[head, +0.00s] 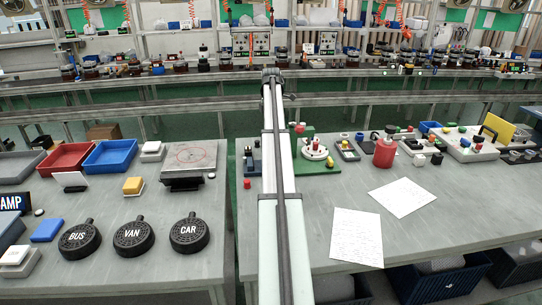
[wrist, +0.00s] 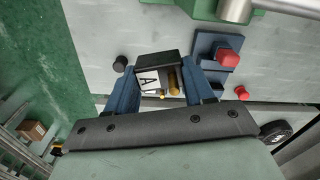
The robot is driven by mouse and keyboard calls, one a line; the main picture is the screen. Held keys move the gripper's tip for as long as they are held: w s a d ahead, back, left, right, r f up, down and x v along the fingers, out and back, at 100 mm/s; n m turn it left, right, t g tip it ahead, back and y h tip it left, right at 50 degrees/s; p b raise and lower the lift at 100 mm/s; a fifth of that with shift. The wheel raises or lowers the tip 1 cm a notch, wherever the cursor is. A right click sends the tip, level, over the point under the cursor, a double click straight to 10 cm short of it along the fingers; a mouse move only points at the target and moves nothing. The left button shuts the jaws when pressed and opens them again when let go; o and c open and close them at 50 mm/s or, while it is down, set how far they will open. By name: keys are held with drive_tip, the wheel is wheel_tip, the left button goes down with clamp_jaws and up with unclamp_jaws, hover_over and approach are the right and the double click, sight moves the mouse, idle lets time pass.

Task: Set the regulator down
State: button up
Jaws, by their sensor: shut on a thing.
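In the wrist view, my gripper (wrist: 164,84) has its two blue fingers closed on the sides of the regulator (wrist: 150,80). The regulator is a small block with a black top, a white label reading "A" and brass-coloured pins. It appears to be above the grey table; I cannot tell how high. In the head view, my own pale arm runs up the middle, and the gripper and regulator cannot be made out.
In the wrist view, a blue block with a red knob (wrist: 229,58), a red cap (wrist: 241,92) and a dark cap (wrist: 120,63) are close by. A green board (head: 323,167) bears a white round fixture (head: 315,150). Black BUS, VAN and CAR discs (head: 133,238) lie left.

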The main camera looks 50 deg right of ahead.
drive_tip(key=shift+n, duration=0.6)
drive_tip(key=shift+f, duration=5)
drive_tip(key=shift+f, duration=0.1)
drive_tip(key=o, duration=1.1)
drive_tip(key=shift+c, duration=0.2)
wheel_tip(320, 180, up, 12)
drive_tip(key=shift+r, duration=0.1)
